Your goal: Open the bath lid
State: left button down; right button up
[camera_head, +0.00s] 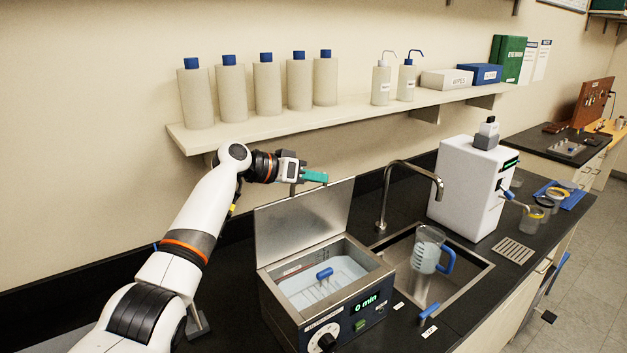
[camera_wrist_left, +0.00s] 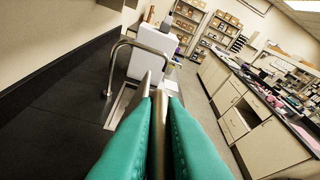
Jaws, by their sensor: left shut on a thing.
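The bath (camera_head: 374,283) is a steel-topped box with a dark front, a dial and a green "0 min" display. Its lid (camera_head: 300,228) stands raised, near upright, at the back of the bath, so the water and a wire basket with a blue handle (camera_head: 324,273) show inside. My left gripper (camera_head: 318,178) is at the lid's top edge, behind it in the head view. In the left wrist view its teal fingers (camera_wrist_left: 159,110) are shut on a narrow metal piece, the lid's handle (camera_wrist_left: 158,125). My right gripper is not in view.
A sink (camera_head: 470,275) with a tall faucet (camera_head: 383,195) and a blue-handled jug (camera_head: 425,250) lies right of the bath. A white instrument (camera_head: 465,190) stands beyond it. A shelf (camera_head: 330,115) with several bottles hangs above my left arm.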

pick_arm(q)
jog(key=shift+w+a, duration=0.3)
jog(key=shift+w, duration=0.05)
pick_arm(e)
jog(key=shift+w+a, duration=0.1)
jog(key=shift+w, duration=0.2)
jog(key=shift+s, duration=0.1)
pick_arm(q)
jog(key=c, duration=1.5)
grip_release()
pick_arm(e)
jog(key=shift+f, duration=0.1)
